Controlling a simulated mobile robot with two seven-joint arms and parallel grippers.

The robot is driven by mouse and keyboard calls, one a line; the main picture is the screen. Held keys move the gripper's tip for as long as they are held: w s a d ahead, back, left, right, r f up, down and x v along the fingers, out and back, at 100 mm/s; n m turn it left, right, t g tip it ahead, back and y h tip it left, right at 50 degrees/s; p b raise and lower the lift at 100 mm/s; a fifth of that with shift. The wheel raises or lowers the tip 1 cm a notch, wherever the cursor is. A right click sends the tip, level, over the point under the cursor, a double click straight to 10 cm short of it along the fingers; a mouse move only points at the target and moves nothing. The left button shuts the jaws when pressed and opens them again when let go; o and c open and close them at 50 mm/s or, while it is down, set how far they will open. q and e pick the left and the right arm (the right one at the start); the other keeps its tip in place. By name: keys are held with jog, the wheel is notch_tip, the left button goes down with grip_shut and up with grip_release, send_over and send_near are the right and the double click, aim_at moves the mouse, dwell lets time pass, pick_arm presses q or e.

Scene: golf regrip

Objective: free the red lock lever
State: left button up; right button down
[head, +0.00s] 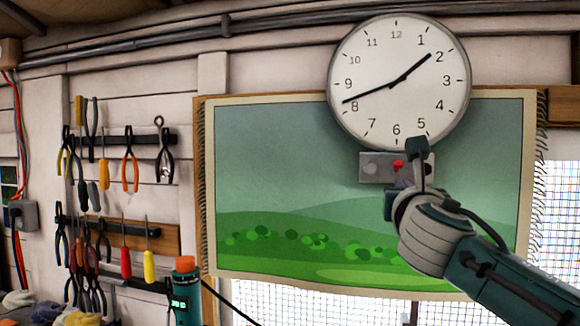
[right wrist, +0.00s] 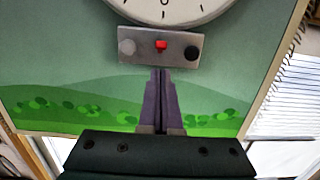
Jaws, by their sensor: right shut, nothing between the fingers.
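The red lock lever (head: 398,165) sits at the middle of a small grey plate (head: 374,168) just under a round white wall clock (head: 398,80). In the right wrist view the red lever (right wrist: 161,46) shows between a grey round knob (right wrist: 126,47) and a dark round knob (right wrist: 191,52) on the plate (right wrist: 150,60). My right gripper (right wrist: 160,74) is shut and empty, its fingertips just below the lever in that view. Whether they touch the plate cannot be told. In the head view my right gripper (head: 417,160) hides the plate's right part. My left gripper is not in view.
A landscape tapestry (head: 290,180) hangs behind the clock and plate. Tools hang on wall racks (head: 120,230) at the left. An orange-capped teal device (head: 185,285) stands at the lower left. A bright mesh window (head: 555,220) is at the right.

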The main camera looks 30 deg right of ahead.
jog(key=s+a+r, duration=0.2)
jog(key=s+r, duration=0.1)
jog(key=r, duration=0.1)
jog(key=shift+s+a+r, duration=0.15)
jog(key=shift+s+a, duration=0.05)
jog(key=shift+a, duration=0.2)
